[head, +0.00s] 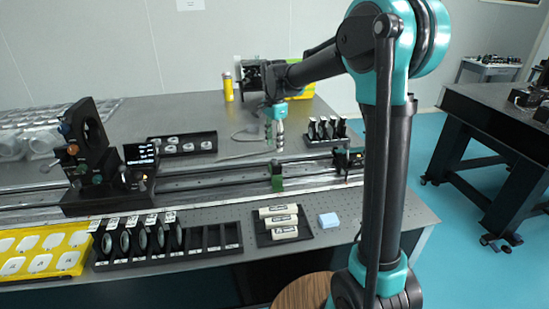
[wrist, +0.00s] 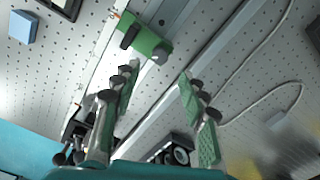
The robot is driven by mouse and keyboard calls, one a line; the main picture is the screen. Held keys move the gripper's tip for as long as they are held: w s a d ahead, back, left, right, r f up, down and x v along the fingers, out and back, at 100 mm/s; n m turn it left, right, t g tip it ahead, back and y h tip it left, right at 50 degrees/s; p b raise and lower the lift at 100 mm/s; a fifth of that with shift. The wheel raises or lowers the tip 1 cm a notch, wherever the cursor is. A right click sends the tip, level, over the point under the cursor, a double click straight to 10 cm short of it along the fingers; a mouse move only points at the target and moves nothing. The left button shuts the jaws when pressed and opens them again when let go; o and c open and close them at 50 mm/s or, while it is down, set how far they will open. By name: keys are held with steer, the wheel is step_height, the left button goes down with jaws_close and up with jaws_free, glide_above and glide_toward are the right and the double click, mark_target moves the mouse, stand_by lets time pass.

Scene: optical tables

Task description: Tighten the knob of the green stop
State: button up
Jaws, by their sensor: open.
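The green stop (head: 277,176) sits on the long rail in the middle of the table in the head view. In the wrist view the green stop (wrist: 150,40) lies across the rail, just beyond my fingertips. It has a dark block on its left part and a small grey round knob (wrist: 159,56) at its near right end. My gripper (head: 275,148) points down above the stop in the head view. In the wrist view my gripper (wrist: 160,73) is open and empty, its green-padded fingers apart, with the knob a little ahead of the gap.
Black optical mounts (head: 110,165) stand on the rail at left, another mount (head: 347,162) at right. A lens rack (head: 165,240), a tray of white cylinders (head: 262,238) and a blue block (head: 328,220) lie in front. A pale cable (wrist: 262,100) lies on the table.

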mark_target(274, 160)
step_height(274, 160, down, 7)
steer(key=shift+r, duration=0.15)
steer(key=shift+c, duration=0.6)
jaws_close()
